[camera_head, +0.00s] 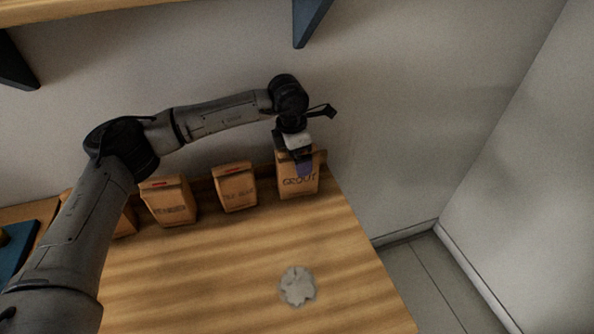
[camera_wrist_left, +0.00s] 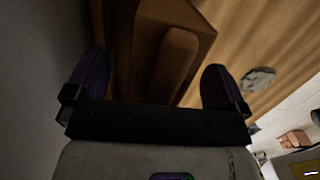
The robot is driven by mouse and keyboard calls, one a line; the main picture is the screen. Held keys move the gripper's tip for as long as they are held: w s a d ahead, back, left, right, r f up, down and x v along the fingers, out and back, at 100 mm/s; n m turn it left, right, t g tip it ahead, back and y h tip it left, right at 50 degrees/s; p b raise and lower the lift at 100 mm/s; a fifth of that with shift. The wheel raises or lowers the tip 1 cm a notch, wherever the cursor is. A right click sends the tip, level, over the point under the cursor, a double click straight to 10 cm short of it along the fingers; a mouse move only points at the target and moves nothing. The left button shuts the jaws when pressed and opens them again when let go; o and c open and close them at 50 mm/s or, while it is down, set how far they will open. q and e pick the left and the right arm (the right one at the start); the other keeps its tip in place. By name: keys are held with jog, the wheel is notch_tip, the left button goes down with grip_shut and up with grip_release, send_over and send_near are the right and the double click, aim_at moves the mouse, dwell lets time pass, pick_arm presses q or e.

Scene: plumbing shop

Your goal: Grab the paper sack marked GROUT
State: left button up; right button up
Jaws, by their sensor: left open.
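The paper sack marked GROUT (camera_head: 298,187) stands upright at the back right of the wooden table, the rightmost of a row of similar sacks. My left gripper (camera_head: 301,160) is above and in front of its upper part, hiding some of its top. One purple finger shows against the sack's face. In the left wrist view the brown sack (camera_wrist_left: 188,28) lies between and beyond the two spread fingers of my open gripper (camera_wrist_left: 157,68). I cannot tell whether the fingers touch it. My right gripper is in neither view.
Two more brown sacks (camera_head: 235,188) (camera_head: 169,203) stand left of it, and another (camera_head: 126,223) is partly behind my left arm. A grey round patch (camera_head: 298,287) lies on the table (camera_head: 220,275). The back wall is close behind; a shelf (camera_head: 75,9) hangs above. The table's front middle is clear.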

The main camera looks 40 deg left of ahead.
pick_arm(q)
grip_shut()
jog(key=shift+r, duration=0.1)
dwell(1.1)
